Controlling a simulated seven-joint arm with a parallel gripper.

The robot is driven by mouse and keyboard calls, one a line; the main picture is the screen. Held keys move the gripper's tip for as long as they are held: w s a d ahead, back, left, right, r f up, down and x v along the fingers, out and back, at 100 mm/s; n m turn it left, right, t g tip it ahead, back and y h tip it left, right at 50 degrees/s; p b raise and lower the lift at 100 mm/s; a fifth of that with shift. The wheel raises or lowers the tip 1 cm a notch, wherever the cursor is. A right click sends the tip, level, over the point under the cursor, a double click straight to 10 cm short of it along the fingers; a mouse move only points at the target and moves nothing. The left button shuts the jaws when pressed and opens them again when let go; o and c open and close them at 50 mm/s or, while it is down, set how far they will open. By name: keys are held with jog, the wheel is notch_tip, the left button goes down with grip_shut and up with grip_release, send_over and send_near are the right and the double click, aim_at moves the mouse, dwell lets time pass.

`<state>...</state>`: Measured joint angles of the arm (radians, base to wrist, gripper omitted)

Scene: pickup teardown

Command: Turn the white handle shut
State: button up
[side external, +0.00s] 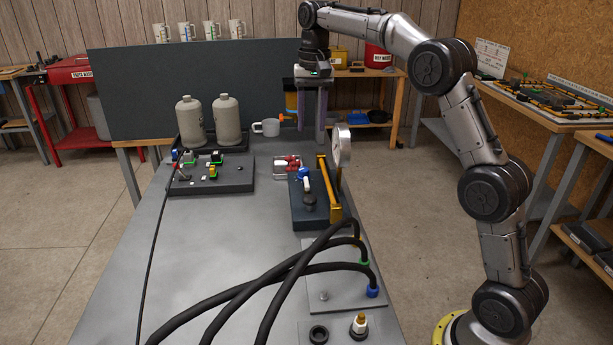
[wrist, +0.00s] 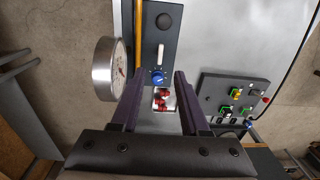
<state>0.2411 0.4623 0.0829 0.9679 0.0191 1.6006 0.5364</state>
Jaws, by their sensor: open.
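The white handle (side external: 307,184) is a short bar on a dark raised panel (side external: 318,212) on the grey table. A blue hub (wrist: 157,78) sits at one end of it. In the wrist view the white handle (wrist: 160,55) points straight up the picture from the hub. My gripper (side external: 311,132) points down, open and empty, above the table behind the panel. In the wrist view its purple fingers (wrist: 159,82) spread to either side of the hub's line, apart from the handle. Nothing hides the handle in the wrist view.
A yellow bar (side external: 328,187) and a round gauge (side external: 341,146) stand along the panel's right side. A red-and-silver part (side external: 287,167) sits behind it. Black hoses (side external: 265,285) arch in front. A switch box (side external: 212,175), two canisters (side external: 227,120) and a mug (side external: 267,127) stand left.

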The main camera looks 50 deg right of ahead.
aim_at(307, 181)
jog(key=f, duration=0.5)
jog(key=w+f, duration=0.1)
jog(key=f, duration=0.5)
jog(key=w+d+f, duration=0.1)
jog(key=f, duration=0.4)
jog(key=shift+w+d+f, duration=0.1)
jog(key=shift+w+f, duration=0.15)
jog(key=shift+f, duration=0.1)
grip_shut()
